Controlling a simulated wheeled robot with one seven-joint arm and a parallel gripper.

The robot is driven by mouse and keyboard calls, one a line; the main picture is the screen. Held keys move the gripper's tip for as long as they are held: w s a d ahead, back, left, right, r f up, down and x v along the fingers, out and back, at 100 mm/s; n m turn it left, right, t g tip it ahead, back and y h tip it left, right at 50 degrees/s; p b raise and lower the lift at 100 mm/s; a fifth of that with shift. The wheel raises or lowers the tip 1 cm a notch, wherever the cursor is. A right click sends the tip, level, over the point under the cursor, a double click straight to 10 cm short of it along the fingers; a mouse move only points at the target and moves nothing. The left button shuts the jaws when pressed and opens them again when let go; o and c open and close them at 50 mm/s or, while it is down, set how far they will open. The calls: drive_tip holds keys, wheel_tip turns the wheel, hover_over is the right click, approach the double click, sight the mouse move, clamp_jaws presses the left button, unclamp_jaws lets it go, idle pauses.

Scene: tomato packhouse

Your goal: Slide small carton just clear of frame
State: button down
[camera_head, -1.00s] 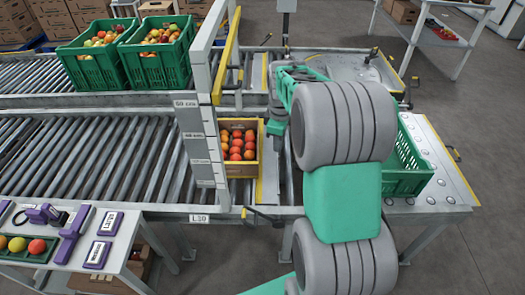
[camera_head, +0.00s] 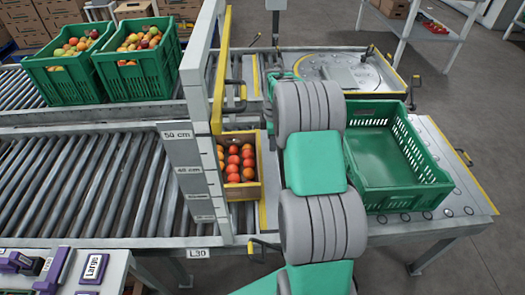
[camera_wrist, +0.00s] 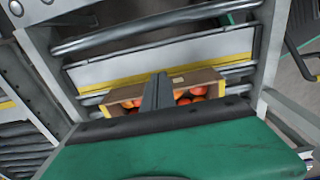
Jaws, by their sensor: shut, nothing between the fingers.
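The small carton (camera_head: 243,190), brown and holding several red and orange tomatoes, stands on the rollers in the head view. Its left part is hidden behind the frame (camera_head: 208,130), a grey gate with a centimetre scale board and a yellow bar. The carton shows open-topped in the wrist view (camera_wrist: 203,78). My gripper (camera_wrist: 158,92) is shut and empty, a grey finger bar in front of the carton's middle in the wrist view. I cannot tell whether it touches the carton. In the head view my arm hides the fingertips.
An empty green crate (camera_head: 400,196) stands on the ball table right of my arm. Two green crates of fruit (camera_head: 75,82) (camera_head: 145,75) stand on the far rollers at left. A side table with purple tools (camera_head: 60,270) is at front left. The near rollers (camera_head: 80,185) left of the frame are clear.

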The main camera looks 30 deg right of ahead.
drive_tip(key=f, duration=0.6)
drive_tip(key=f+b, duration=0.1)
drive_tip(key=f, duration=0.2)
drive_tip(key=shift+s+d, duration=0.2)
drive_tip(key=shift+d, duration=0.05)
drive_tip(key=a, duration=0.1)
drive_tip(key=w+a, duration=0.1)
drive_tip(key=a, duration=0.1)
drive_tip(key=shift+w+f, duration=0.2)
drive_tip(key=shift+w+a, duration=0.1)
drive_tip(key=shift+a, duration=0.25)
